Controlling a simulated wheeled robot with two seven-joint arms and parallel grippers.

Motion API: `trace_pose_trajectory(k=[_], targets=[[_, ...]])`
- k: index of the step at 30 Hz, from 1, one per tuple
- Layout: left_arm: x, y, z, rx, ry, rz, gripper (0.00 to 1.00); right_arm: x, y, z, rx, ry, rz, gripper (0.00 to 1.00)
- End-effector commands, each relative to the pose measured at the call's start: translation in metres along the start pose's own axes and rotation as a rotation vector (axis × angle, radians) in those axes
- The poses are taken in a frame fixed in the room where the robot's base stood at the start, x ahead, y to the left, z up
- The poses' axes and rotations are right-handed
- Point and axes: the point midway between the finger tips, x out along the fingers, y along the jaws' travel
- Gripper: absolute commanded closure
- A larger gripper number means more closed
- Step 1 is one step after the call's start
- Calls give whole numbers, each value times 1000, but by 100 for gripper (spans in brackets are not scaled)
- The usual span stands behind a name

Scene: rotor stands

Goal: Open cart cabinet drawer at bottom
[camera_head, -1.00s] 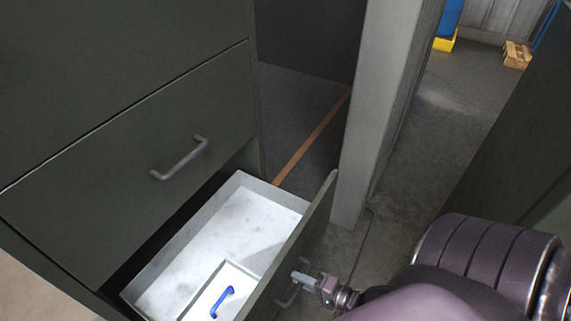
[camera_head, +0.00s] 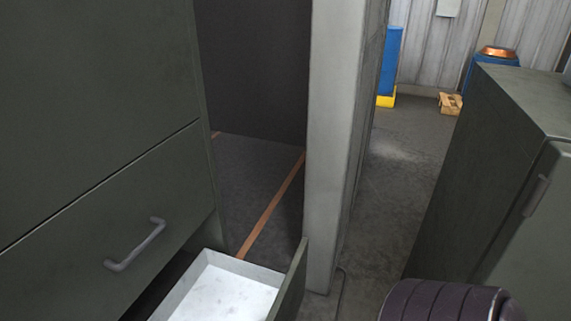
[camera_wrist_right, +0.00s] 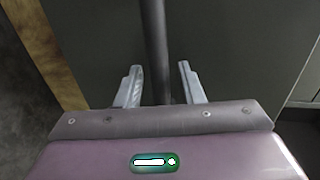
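The cabinet's bottom drawer (camera_head: 287,293) is pulled out at the lower middle of the head view. Its pale inside (camera_head: 222,297) shows, but its front handle and lower part are out of that view. In the right wrist view, my right gripper (camera_wrist_right: 158,80) has its two fingers apart. A dark bar, apparently the drawer handle (camera_wrist_right: 154,45), runs between them, with visible gaps on both sides. In the head view only part of my right arm shows at the bottom right. My left gripper is in neither view.
The drawer above, with a grey handle (camera_head: 136,246), is shut. A grey post (camera_head: 334,150) stands just behind the open drawer. Another dark cabinet (camera_head: 490,170) stands at the right. Open floor (camera_head: 395,180) lies between post and cabinet.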

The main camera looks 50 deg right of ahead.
Motion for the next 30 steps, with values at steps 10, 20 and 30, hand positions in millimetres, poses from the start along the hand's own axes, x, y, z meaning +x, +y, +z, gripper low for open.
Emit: trace_pose_trajectory(k=[10, 20, 30], targets=[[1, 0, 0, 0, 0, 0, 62, -33, 1, 0, -1, 1, 3, 65], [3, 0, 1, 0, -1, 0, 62, -76, 0, 0, 0, -1, 0, 65], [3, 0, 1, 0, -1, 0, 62, -78, 0, 0, 0, 0, 0, 65]])
